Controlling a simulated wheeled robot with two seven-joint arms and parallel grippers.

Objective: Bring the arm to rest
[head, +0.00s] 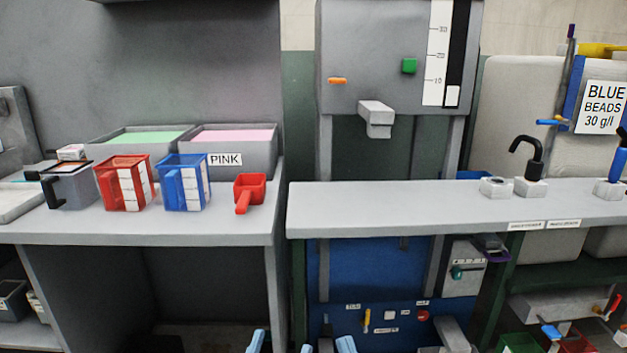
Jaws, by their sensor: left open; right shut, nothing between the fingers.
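Only blue fingertips of my grippers show, at the bottom edge of the head view, low in front of the gap between the two benches. My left gripper (281,346) is the one further left, with its fingers apart and nothing seen between them. My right gripper (345,345) is just right of it, shut and holding nothing visible. Both are well below the bench tops and touch nothing that I can see. The rest of both arms is out of view.
The left bench (228,229) holds a red jug (111,186), a blue jug (173,188), a red scoop (250,187) and bins of green and pink beads. The right bench (400,205) is mostly clear, below a grey press (365,60). A blue panel (340,275) stands beneath.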

